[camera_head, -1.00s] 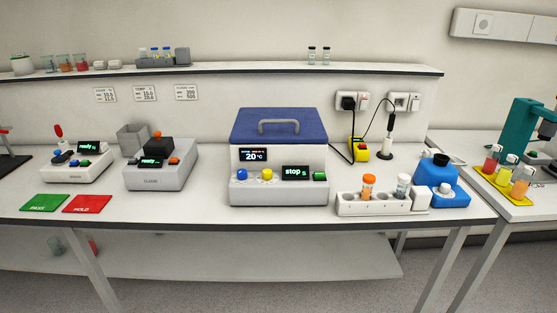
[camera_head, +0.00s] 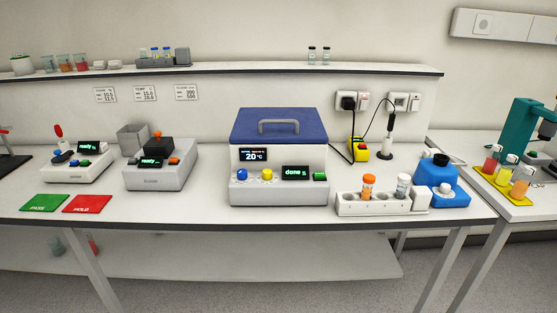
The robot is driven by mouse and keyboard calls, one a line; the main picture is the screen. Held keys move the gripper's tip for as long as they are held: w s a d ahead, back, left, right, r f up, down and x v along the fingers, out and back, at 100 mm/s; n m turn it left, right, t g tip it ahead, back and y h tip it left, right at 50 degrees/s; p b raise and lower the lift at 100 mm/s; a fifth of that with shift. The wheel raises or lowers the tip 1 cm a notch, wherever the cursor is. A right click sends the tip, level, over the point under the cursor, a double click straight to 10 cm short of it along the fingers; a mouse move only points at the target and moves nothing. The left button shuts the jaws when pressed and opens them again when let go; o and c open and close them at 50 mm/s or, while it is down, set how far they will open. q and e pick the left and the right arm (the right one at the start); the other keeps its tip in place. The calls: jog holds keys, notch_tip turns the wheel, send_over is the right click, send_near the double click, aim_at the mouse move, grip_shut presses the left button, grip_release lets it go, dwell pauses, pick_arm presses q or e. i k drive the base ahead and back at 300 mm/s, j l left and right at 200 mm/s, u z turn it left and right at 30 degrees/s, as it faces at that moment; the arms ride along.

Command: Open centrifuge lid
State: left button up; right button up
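The centrifuge (camera_head: 279,160) stands in the middle of the bench, a white box with a blue lid (camera_head: 260,115). The lid is closed and has a grey handle (camera_head: 279,126) on top. Its upper screen (camera_head: 261,155) reads 20 °C and its lower display (camera_head: 296,173) reads "done". A blue knob (camera_head: 241,174), a yellow knob (camera_head: 267,174) and a green button (camera_head: 320,176) are on its front. Neither of my grippers is in view.
A white rack (camera_head: 375,203) with an orange-capped tube and a clear vial stands right of the centrifuge, beside a blue device (camera_head: 441,183). Two small instruments stand to the left, behind green (camera_head: 46,202) and red (camera_head: 87,204) mats. A wall shelf (camera_head: 230,70) runs above. Bench front-centre is clear.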

aim_at(252, 124)
jog(key=i+j, duration=0.15)
jog(key=i, duration=0.3)
jog(key=i+j, duration=0.1)
jog(key=i, duration=0.3)
jog(key=z, duration=0.05)
